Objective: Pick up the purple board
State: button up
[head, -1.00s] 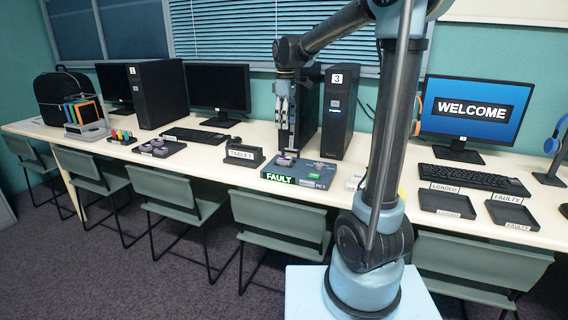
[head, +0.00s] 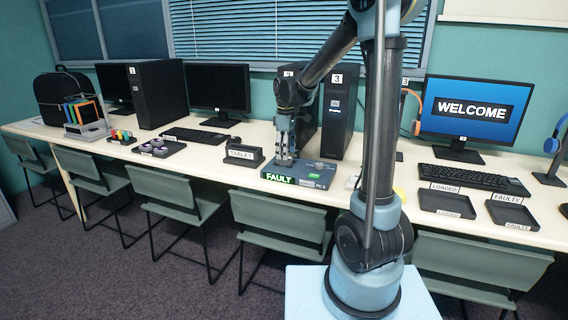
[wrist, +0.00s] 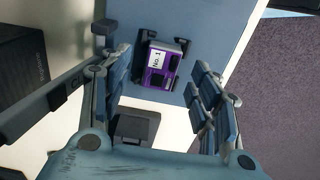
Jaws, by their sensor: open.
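The purple board (wrist: 160,66) shows in the wrist view with a white "No. 1" label, lying on a blue-grey surface between dark holders. In the head view it is hidden behind my gripper (head: 285,158), which points down at the tester box (head: 312,173) with the green "FAULT" display. In the wrist view my gripper (wrist: 161,70) is open, with its fingers on either side of the board and gaps between. I cannot tell how far above the board the fingertips are.
A dark tray with purple pieces (head: 158,148) lies further left on the table (head: 205,155). A dark stand with a label (head: 243,155) is just left of the tester. The black computer tower (head: 339,112) stands close behind. Trays labelled loaded (head: 446,205) and faulty (head: 513,214) lie at the right.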

jog(key=shift+f, duration=1.15)
jog(key=shift+c, duration=0.6)
jog(key=c, duration=1.1)
